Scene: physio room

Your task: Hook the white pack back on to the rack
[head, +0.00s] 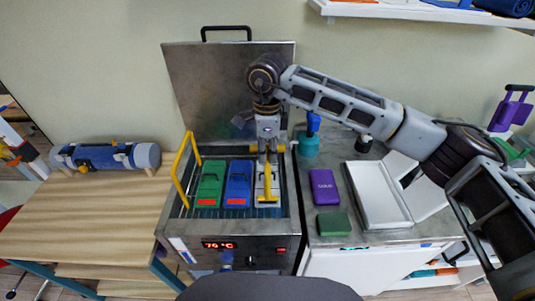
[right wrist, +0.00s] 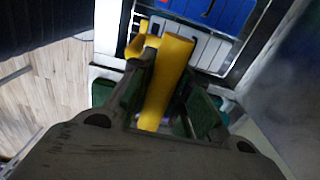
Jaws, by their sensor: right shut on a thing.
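The white pack (head: 261,181) lies at the right of the row in the metal heating tank, beside the blue pack. The wire rack (head: 220,209) is in the tank, with a yellow handle (head: 180,178) at its left. My right gripper (head: 267,162) is above the white pack, shut on a yellow bar (head: 267,188). That bar (right wrist: 165,85) shows between the fingers in the right wrist view. I cannot tell whether it belongs to the white pack or the rack. The gripper hides part of the white pack. My left gripper is not in view.
A green pack (head: 209,184) and a blue pack (head: 238,183) share the tank. Its lid (head: 205,85) stands open behind. On the right counter are a purple box (head: 324,187), a dark green block (head: 334,224) and a white tray (head: 376,222). The wooden table (head: 80,210) has free room.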

